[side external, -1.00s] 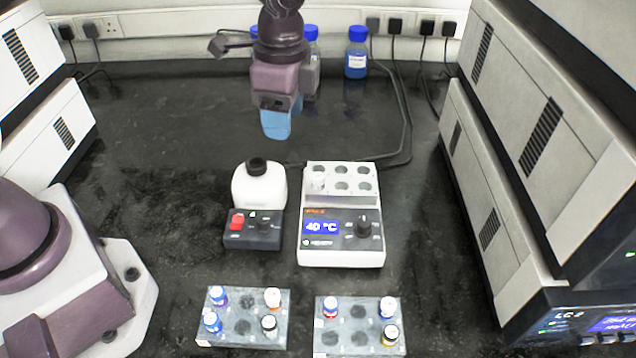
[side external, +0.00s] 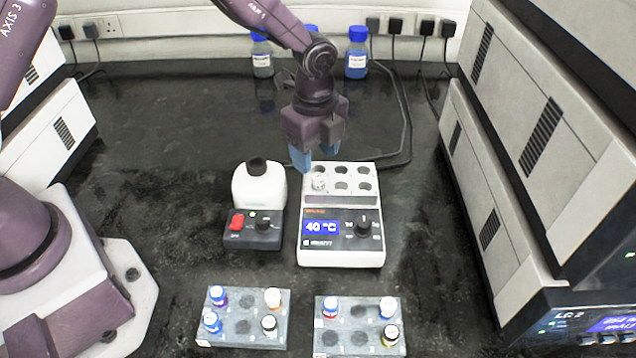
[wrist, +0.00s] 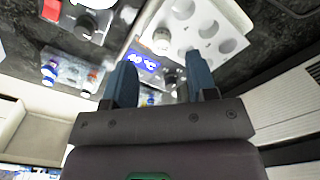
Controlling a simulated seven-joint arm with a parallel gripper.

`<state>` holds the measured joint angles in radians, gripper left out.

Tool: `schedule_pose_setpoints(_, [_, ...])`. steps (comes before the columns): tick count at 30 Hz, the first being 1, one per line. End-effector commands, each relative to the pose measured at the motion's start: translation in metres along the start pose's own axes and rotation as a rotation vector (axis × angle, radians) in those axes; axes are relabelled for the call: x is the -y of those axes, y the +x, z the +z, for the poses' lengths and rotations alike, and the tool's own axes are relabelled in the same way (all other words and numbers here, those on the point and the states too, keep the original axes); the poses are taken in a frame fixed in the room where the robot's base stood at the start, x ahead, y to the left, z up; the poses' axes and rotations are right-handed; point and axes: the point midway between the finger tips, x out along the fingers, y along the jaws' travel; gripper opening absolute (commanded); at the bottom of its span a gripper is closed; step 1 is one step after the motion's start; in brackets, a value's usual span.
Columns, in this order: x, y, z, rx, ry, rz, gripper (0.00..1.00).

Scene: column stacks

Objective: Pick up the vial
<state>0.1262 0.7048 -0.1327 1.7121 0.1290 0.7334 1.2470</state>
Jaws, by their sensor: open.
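A white-capped vial (side external: 318,182) stands upright in a front-left well of the heater block (side external: 341,255). The other wells that I can see look empty. The same vial shows in the wrist view (wrist: 161,40), between and beyond my fingers. My gripper (side external: 314,162) points down, open and empty, over the back left of the block, above and behind the vial. Its blue fingers are apart in the wrist view (wrist: 162,62). More vials stand in the left rack (side external: 242,326) and the right rack (side external: 359,325).
Blue-capped bottles (side external: 356,55) stand at the back wall. A cable runs behind the block. Large instruments (side external: 510,170) flank the bench.

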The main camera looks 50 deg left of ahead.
Motion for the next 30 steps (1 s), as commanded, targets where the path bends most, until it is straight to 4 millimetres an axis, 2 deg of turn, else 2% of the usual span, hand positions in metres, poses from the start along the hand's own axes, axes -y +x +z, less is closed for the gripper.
schedule_pose_setpoints(11, [0.001,0.048,-0.005,0.001,0.0,0.003,0.52])
schedule_pose_setpoints(20, [0.002,0.052,-0.005,-0.001,-0.001,-0.001,0.52])
schedule_pose_setpoints(24, [0.002,0.052,-0.005,0.0,-0.001,-0.001,0.2])
schedule_pose_setpoints(27, [0.002,0.052,-0.005,0.0,-0.001,-0.001,0.0])
schedule_pose_setpoints(30, [0.002,0.052,-0.005,-0.001,-0.001,-0.001,0.0])
